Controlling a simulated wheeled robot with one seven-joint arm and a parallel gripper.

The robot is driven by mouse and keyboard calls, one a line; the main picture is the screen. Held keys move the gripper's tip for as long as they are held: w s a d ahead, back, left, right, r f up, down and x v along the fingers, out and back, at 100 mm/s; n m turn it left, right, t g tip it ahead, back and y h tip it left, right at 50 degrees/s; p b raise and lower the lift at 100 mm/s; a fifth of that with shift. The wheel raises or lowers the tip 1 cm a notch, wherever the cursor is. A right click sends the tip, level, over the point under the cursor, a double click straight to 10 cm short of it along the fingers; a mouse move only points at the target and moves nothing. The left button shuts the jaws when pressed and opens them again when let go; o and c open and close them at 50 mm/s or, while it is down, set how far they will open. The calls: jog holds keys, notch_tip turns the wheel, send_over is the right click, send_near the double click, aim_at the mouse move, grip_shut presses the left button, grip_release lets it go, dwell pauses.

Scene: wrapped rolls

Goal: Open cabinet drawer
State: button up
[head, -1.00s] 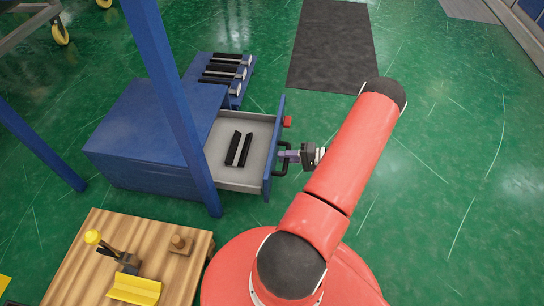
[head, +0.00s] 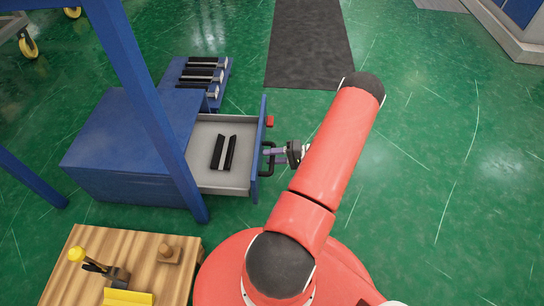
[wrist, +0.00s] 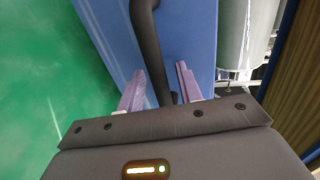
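The blue cabinet (head: 120,130) stands at the left in the head view. Its drawer (head: 205,178) is pulled well out to the right, showing a light grey inside. The blue drawer front (head: 257,180) carries a black bar handle (head: 266,171). My gripper (head: 274,155) is at the handle. In the wrist view, the handle (wrist: 149,45) runs between the two purple fingers of my gripper (wrist: 160,86). The fingers are apart, with a visible gap on each side of the bar, so they are around it rather than clamped on it.
Two dark strips (head: 223,152) lie in the drawer. A blue rack with black bars (head: 205,80) stands behind the cabinet. A blue post (head: 140,85) crosses in front of it. A wooden table (head: 60,270) is at the lower left. Green floor (head: 440,150) is clear to the right.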

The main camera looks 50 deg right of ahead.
jog(key=v, duration=0.7)
jog(key=shift+s, duration=0.2)
jog(key=shift+d, duration=0.1)
jog(key=w+a+r+n+g+h+p, duration=0.1)
jog(key=w+a+r+n+g+p, duration=0.15)
jog(key=a+r, duration=0.45)
jog(key=w+a+r+n+g+p, duration=0.15)
jog(key=w+a+r+g, duration=0.25)
jog(key=r, duration=0.7)
jog(key=w+a+r+n+g+h+p, duration=0.1)
jog(key=w+a+r+n+g, duration=0.15)
jog(key=a+r+g, duration=0.4)
jog(key=s+a+r+n+t+h+p, duration=0.2)
jog(key=s+a+r, duration=0.3)
jog(key=a+r, duration=0.4)
jog(key=s+a+r+n+t+h+p, duration=0.2)
jog(key=s+a+r+t+h+p, duration=0.2)
jog(key=a+r, duration=0.5)
notch_tip(320, 180, up, 6)
jog(key=shift+s+a+f+h+p, duration=0.15)
jog(key=shift+s+h+p, duration=0.15)
jog(key=shift+s+h, duration=0.7)
